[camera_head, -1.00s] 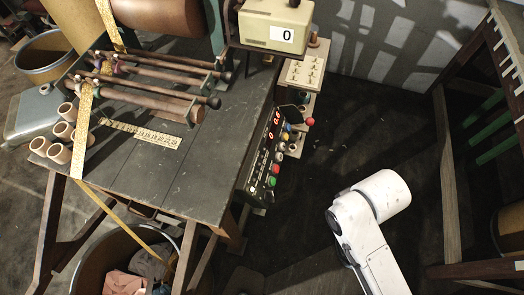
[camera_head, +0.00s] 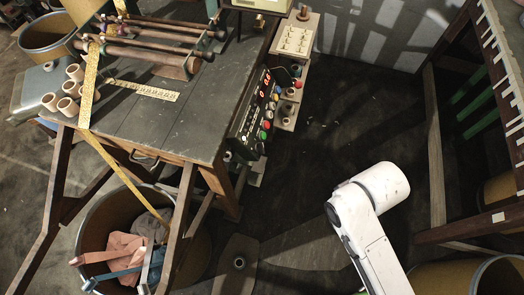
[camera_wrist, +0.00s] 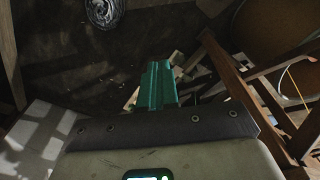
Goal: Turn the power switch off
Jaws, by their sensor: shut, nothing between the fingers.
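The dark control panel (camera_head: 252,112) is on the right side of the workbench in the head view. It has red lit digits and a column of small coloured buttons, with a red one (camera_head: 266,124) and a green one (camera_head: 263,135) near its lower end. Which control is the power switch is too small to tell. My white arm is at lower right in the head view, well apart from the panel; its gripper is hidden there. In the wrist view my gripper (camera_wrist: 156,70) shows green fingers, shut and empty. The panel is not recognisable in that view.
The workbench (camera_head: 150,118) fills the upper left, with rollers and a yellow tape. A bin (camera_head: 95,232) with cloths stands below it. A wooden shelf (camera_head: 286,108) adjoins the panel. A wooden frame (camera_head: 437,150) stands at right. Dark floor between is free.

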